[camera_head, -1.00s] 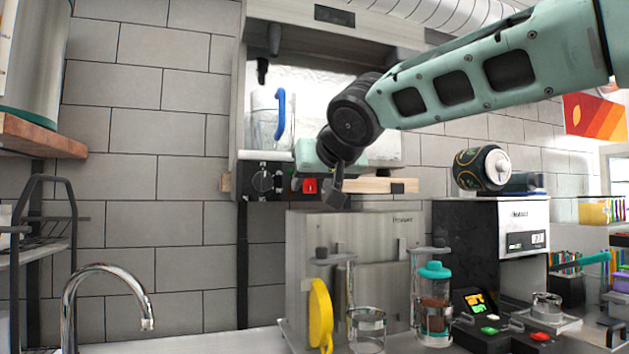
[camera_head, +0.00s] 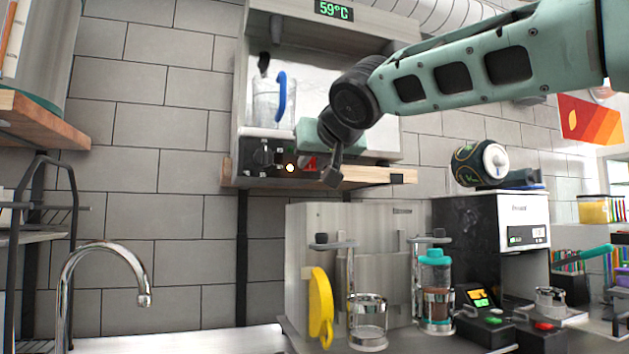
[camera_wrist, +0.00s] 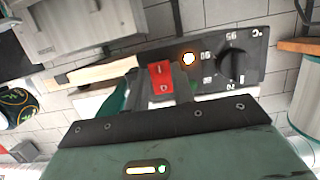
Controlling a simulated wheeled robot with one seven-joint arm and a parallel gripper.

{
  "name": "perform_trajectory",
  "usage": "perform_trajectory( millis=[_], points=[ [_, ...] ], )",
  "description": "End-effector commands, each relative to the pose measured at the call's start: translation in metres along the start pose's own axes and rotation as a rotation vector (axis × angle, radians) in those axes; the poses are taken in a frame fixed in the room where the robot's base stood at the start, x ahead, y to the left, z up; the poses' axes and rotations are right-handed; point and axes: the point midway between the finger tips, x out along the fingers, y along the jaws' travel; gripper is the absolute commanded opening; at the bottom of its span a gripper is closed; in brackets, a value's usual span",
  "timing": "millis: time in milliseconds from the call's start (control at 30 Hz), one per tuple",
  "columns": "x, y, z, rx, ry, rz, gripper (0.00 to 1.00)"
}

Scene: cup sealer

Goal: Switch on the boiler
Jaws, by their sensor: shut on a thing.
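The boiler (camera_head: 240,95) is a tall unit on a wooden wall shelf, with a lit green display (camera_head: 334,10) reading 59°C. Its dark control panel (camera_head: 249,168) carries a black knob (camera_head: 263,158), a glowing round lamp (camera_head: 290,168) and a red switch (camera_head: 310,163). The wrist view shows the red switch (camera_wrist: 160,75), the lit lamp (camera_wrist: 188,58) and the knob (camera_wrist: 232,65) close up. My gripper (camera_head: 332,176) is at the panel, shut at the red switch and partly covering it. The exact finger contact is partly hidden.
A glass jug with a blue handle (camera_head: 281,97) stands in the boiler's bay. A tap (camera_head: 100,250) stands at left.

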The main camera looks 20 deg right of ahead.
Motion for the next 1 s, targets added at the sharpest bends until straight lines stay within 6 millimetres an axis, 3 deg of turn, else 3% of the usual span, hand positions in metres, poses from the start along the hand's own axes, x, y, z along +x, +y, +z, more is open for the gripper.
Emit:
perform_trajectory(
  millis=[133,800,833,900,1000],
  points=[
    [0.0026,-0.0002,0.0081,0.0,0.046,-0.001,0.02],
    [0.0005,0.0001,0.0026,0.001,0.11,0.0,0.02],
    [0.0005,0.0001,0.0026,0.001,0.11,0.0,0.3],
    [0.0004,0.0001,0.0026,0.001,0.11,0.0,0.46],
    [0.0004,0.0002,0.0027,0.001,0.109,0.0,0.46]
  ],
)
